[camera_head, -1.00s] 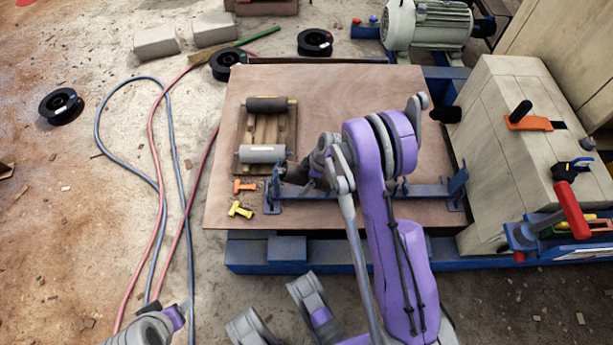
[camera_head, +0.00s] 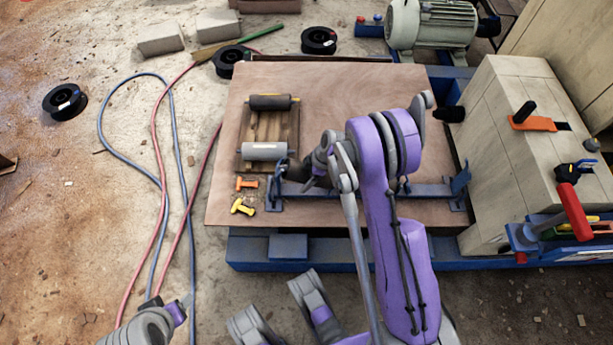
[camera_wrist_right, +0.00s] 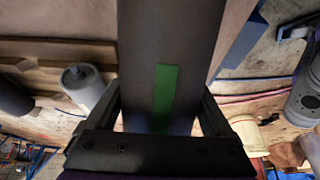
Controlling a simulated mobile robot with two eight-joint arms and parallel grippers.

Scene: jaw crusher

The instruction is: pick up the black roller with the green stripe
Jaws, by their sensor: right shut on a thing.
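The black roller with the green stripe (camera_wrist_right: 166,60) fills the middle of the right wrist view, its green stripe facing the camera. My right gripper (camera_wrist_right: 163,118) is shut on it, with one dark finger on each side. In the head view my right gripper (camera_head: 296,172) is over the left part of the blue bracket frame, beside the wooden pallet. The roller is mostly hidden there by my arm, and its stripe does not show.
A wooden pallet (camera_head: 268,127) holds a black roller with a yellow end (camera_head: 270,102) and a grey roller (camera_head: 263,151). A blue bracket frame (camera_head: 345,191) lies on the brown board (camera_head: 350,90). Orange (camera_head: 246,184) and yellow (camera_head: 242,207) pieces lie left of it. The board's upper right is clear.

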